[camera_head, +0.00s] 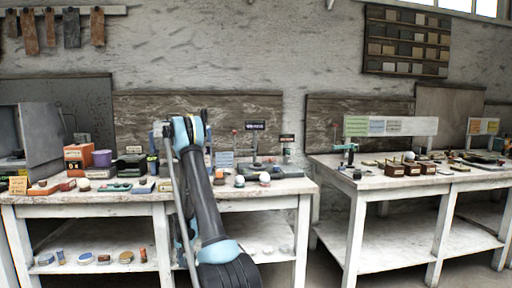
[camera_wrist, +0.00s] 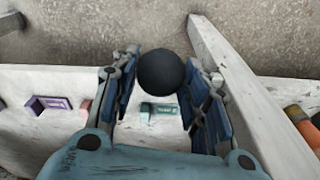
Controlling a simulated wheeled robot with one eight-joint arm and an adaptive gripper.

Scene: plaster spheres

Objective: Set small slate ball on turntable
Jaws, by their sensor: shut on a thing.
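In the wrist view a small dark slate-grey ball (camera_wrist: 160,72) sits between the fingertips of my gripper (camera_wrist: 162,76). The gripper is shut on it, with one blue-padded finger on each side. The ball appears held off the surface behind it. In the head view my arm rises in front of the left bench (camera_head: 90,197). My gripper and the held ball cannot be made out there. I cannot pick out the turntable with certainty in either view.
A second bench (camera_head: 345,180) with small boxes stands right. The wrist view shows a teal block (camera_wrist: 160,108) and a purple thing (camera_wrist: 48,103).

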